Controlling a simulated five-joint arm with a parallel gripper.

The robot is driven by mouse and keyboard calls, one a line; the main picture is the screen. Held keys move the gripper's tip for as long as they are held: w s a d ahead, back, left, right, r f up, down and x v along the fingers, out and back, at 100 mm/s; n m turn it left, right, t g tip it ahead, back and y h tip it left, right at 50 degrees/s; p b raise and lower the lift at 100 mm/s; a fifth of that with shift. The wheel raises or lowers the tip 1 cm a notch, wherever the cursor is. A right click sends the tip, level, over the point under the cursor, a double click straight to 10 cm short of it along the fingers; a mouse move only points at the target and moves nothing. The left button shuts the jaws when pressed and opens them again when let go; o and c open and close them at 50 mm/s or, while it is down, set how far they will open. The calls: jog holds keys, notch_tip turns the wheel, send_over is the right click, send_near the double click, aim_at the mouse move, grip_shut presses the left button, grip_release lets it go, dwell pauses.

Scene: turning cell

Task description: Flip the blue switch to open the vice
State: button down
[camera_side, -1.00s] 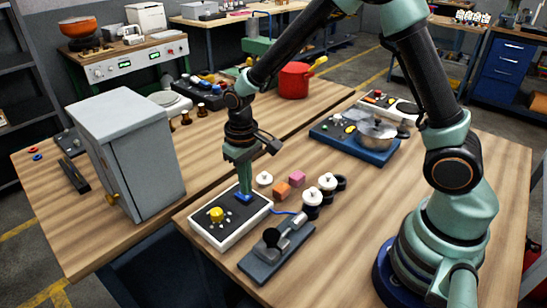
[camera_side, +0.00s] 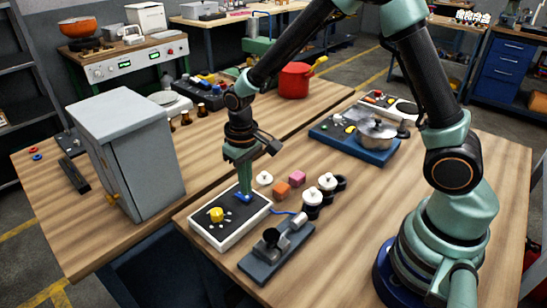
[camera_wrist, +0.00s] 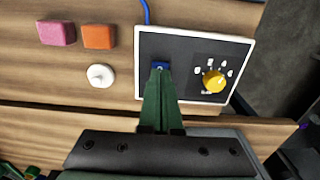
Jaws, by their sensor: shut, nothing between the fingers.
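The blue switch (camera_side: 243,197) sits at the far end of a black-topped control box with a white rim (camera_side: 231,240). In the wrist view the switch (camera_wrist: 160,66) shows just beyond my fingertips, partly hidden by them. My gripper (camera_side: 244,190) is shut and empty, pointing down with its tips at the switch; whether they touch it I cannot tell. It also shows in the wrist view (camera_wrist: 160,75). A yellow knob (camera_side: 216,214) is on the same box. The grey vice (camera_side: 275,247) stands to the right, joined to the box by a blue cable; its jaw gap is unclear.
An orange block (camera_side: 282,190), a pink block (camera_side: 297,177) and a white knobbed piece (camera_side: 264,178) lie behind the box. More white-and-black pieces (camera_side: 312,197) stand near the vice. A tall grey cabinet (camera_side: 130,155) is at the left.

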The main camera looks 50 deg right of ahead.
jog(key=shift+f, duration=0.85)
dwell(0.4)
jog(key=shift+r, duration=3.5)
notch_tip(320, 180, up, 9)
jog(key=t, duration=0.2)
send_over(247, 197)
jog(key=s+d, duration=0.3)
jog(key=s+d+r+t, duration=0.3)
jog(key=s+d+r, duration=0.1)
jog(key=s, duration=0.4)
jog(key=shift+d+r+t, duration=0.15)
jog(key=shift+r+t, duration=0.15)
jog(key=shift+r, duration=0.25)
jog(key=shift+s, duration=0.1)
